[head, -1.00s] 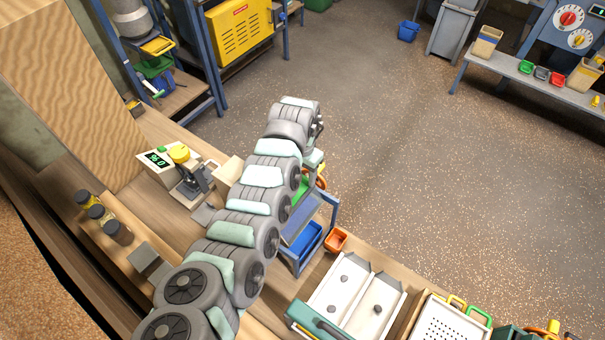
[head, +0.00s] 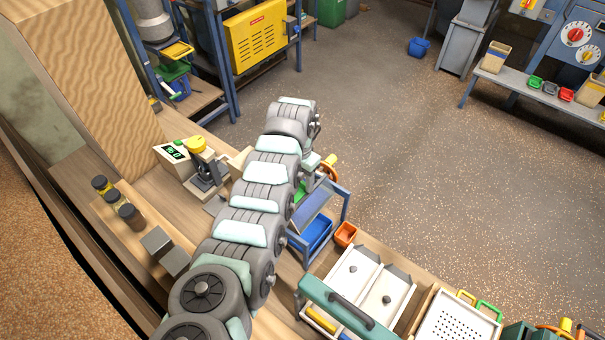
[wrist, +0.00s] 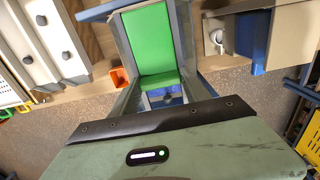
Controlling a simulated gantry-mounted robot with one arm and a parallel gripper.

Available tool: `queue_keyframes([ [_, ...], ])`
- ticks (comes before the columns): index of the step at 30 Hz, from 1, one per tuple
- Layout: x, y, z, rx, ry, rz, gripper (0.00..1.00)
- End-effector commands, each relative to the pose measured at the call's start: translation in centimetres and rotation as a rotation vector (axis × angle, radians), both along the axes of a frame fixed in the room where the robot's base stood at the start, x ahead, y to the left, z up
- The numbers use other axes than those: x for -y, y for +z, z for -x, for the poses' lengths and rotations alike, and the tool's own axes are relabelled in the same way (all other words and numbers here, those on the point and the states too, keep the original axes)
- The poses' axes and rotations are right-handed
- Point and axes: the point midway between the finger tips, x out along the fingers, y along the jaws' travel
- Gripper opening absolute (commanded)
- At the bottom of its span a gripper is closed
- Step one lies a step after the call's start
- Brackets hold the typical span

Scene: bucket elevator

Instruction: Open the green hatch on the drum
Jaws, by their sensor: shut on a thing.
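A green panel (wrist: 150,40), which looks like the hatch, lies between grey side walls at the top middle of the wrist view. A small green part (head: 300,188) shows beside the arm in the head view. My gripper (head: 312,162) is at the stand, close to that green part. Its pale green body with a dark edge (wrist: 150,122) fills the bottom of the wrist view. The gripper is shut on what seems to be the green hatch. The drum cannot be made out clearly.
A yellow knob and orange ring (head: 330,166) sit close by the gripper. A blue bin (head: 312,236) is in the stand, with an orange bin (head: 345,234) beside it. White trays (head: 368,285) stand at the front. Open floor (head: 420,160) lies to the right.

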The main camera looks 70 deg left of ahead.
Motion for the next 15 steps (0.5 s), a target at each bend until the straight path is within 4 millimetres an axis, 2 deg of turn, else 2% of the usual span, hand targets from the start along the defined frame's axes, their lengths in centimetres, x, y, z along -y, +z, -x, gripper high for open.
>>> queue_keyframes([
  [14,0.34,0.18,0.23,0.002,-0.001,0.0,0.0],
  [15,0.33,0.2,0.22,0.002,-0.001,0.0,0.57],
])
